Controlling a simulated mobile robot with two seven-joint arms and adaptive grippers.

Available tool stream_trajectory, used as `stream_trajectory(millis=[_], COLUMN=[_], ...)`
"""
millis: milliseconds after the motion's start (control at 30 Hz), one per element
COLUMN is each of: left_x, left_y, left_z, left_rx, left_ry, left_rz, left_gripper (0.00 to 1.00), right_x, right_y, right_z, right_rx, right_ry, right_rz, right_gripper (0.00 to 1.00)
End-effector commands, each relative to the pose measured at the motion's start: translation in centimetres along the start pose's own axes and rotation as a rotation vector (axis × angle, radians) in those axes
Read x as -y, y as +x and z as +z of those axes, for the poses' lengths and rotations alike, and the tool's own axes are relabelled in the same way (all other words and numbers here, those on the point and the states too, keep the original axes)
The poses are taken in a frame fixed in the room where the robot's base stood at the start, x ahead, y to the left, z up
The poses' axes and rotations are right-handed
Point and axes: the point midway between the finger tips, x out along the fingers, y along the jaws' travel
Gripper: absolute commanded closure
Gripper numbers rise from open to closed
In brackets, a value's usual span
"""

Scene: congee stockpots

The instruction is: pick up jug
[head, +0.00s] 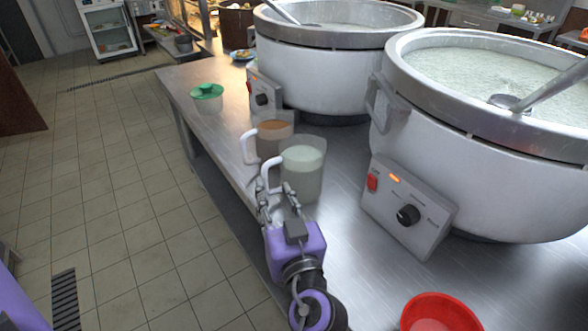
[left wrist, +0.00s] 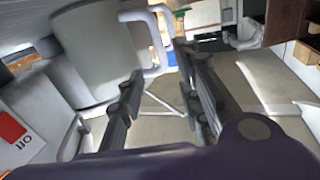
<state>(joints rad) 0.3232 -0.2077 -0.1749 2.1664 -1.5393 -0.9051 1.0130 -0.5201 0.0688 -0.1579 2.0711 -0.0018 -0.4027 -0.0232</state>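Two clear jugs with white handles stand on the steel counter. The nearer jug (head: 303,172) holds pale greenish-white liquid, and the farther jug (head: 272,139) behind it holds brown-orange liquid. Both handles face left. My left gripper (head: 279,197) is open beside the nearer jug, at its handle side. In the left wrist view, a jug's grey body (left wrist: 92,52) fills the upper left. Its white handle (left wrist: 158,30) reaches down between the parted fingers of the left gripper (left wrist: 157,66). Whether either finger touches the handle I cannot tell. My right gripper is not in view.
Two large stockpots, a near one (head: 470,130) and a far one (head: 335,70), stand right of and behind the jugs, each with a ladle. A green-lidded tub (head: 207,108) stands at the counter's left edge. A red bowl (head: 440,312) is at the front. Tiled floor lies left.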

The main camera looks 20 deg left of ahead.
Motion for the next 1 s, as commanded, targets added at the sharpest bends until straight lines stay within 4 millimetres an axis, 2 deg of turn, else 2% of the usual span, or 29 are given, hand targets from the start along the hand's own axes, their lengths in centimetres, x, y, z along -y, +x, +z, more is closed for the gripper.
stream_trajectory(millis=[433,567,767,1000], left_x=[0.1,0.2,0.2,0.2], left_y=[6.0,6.9,6.9,6.9], left_z=[0.0,0.2,0.3,0.3], left_rx=[-0.004,-0.002,0.000,-0.001], left_ry=[0.000,0.000,0.000,0.000], left_rz=[0.000,-0.001,-0.001,-0.001], left_gripper=[0.68,0.68,0.68,0.96], right_x=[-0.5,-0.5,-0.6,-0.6], right_y=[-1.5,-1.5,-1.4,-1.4], right_z=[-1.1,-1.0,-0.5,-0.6], right_rx=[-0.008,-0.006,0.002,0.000], right_ry=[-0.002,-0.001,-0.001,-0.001], right_rz=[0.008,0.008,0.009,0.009], right_gripper=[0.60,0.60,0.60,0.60])
